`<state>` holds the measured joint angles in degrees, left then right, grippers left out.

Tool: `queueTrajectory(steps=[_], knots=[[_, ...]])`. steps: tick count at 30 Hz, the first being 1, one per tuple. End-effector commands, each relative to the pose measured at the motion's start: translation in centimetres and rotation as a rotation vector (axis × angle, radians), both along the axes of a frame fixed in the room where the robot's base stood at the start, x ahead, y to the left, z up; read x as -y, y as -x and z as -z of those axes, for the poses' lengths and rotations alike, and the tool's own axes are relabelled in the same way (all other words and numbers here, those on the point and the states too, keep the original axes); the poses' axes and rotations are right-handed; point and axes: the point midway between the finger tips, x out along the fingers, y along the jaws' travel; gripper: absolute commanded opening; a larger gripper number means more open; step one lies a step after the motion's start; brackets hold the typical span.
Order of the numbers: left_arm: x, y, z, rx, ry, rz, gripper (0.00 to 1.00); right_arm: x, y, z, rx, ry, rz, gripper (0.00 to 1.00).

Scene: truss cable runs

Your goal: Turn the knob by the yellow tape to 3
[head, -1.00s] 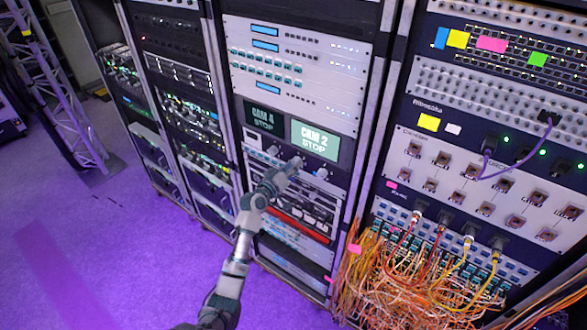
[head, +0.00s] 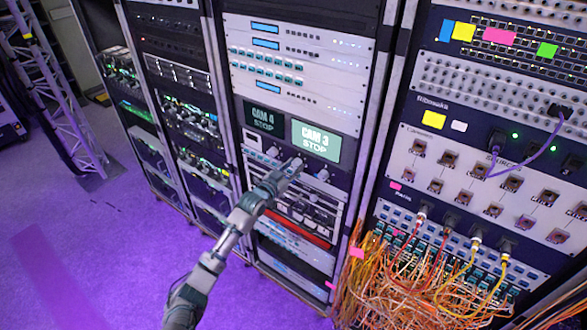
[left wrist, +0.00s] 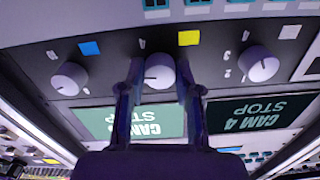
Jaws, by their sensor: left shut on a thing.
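The knob by the yellow tape (left wrist: 159,70) is a round white knob in the middle of a dark panel, seen upside down in the left wrist view. The yellow tape (left wrist: 189,37) is beside it. My left gripper (left wrist: 156,80) has a finger on each side of this knob and is shut on it. In the head view, my left gripper (head: 293,167) reaches the panel just below the screens and hides most of the knob. The lit screen (head: 316,140) reads CAM 3 STOP. The knob's pointer is hard to make out. My right gripper is not in view.
Another white knob stands to each side, one by blue tape (left wrist: 90,47) and one at the right (left wrist: 258,64). A dark screen (head: 264,118) reads CAM 4 STOP. Loose orange cables (head: 400,275) hang at the right rack. The purple floor at left is clear.

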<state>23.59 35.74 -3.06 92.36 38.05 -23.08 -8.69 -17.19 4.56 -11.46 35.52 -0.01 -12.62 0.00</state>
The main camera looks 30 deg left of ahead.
Motion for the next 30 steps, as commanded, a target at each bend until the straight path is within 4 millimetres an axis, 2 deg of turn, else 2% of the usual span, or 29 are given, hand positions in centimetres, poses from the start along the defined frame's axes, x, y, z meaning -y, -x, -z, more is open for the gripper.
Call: queueTrajectory(steps=[17,18,21,30], knots=[[-0.01,0.01,0.45,-0.006,-0.036,0.0,0.0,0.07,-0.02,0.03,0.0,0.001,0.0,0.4],[0.0,0.01,0.45,-0.006,-0.036,0.0,0.38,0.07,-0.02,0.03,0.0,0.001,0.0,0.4],[0.0,0.02,0.39,-0.005,-0.036,0.0,0.59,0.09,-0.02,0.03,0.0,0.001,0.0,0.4],[0.01,0.14,0.14,0.0,-0.035,0.001,0.59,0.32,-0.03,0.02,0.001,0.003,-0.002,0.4]])
